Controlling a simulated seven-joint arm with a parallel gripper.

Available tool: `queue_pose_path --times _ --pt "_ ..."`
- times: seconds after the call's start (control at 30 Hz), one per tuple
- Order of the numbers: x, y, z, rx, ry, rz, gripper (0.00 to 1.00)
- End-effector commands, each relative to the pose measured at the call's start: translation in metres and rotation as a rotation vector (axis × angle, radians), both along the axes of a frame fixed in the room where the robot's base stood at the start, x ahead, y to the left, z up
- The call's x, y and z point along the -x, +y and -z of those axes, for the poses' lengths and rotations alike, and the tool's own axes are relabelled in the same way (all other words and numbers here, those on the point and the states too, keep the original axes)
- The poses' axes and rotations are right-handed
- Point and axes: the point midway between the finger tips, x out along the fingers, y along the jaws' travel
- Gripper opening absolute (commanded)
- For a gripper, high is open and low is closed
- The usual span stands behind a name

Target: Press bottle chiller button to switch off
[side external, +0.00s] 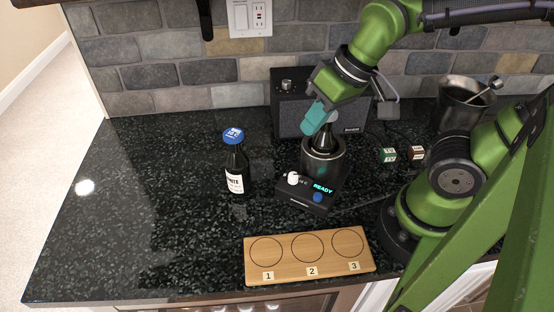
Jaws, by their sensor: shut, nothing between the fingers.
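The bottle chiller (319,164) stands on the dark countertop, a black unit with a round well at the back. Its sloped front panel has a white knob (293,178), a lit display (323,189) reading "READY" and a blue button (317,197). A dark bottle (325,137) stands in the well, with only its upper part showing. My gripper (308,130) is shut and empty, its teal fingers pointing down beside the neck of this bottle, above the well. I cannot tell whether they touch the bottle. The gripper is above and behind the blue button, apart from it.
A dark bottle with a white label and blue cap (236,165) stands left of the chiller. A wooden board (290,276) with numbered circles lies in front. A speaker (290,105), two small cubes (388,155) and a metal bucket (462,105) stand behind and right. The left counter is clear.

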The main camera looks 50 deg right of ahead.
Motion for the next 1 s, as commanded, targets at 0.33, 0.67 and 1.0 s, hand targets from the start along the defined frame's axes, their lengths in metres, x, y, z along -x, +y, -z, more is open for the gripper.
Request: queue_pose_path --times 0.33,0.67,1.0 --pt "0.032 0.032 0.065 0.494 0.444 -0.483 0.0" --pt "0.029 0.022 0.064 0.993 0.66 -0.641 0.0" --pt "0.03 0.013 0.051 1.043 0.694 -0.609 0.0"
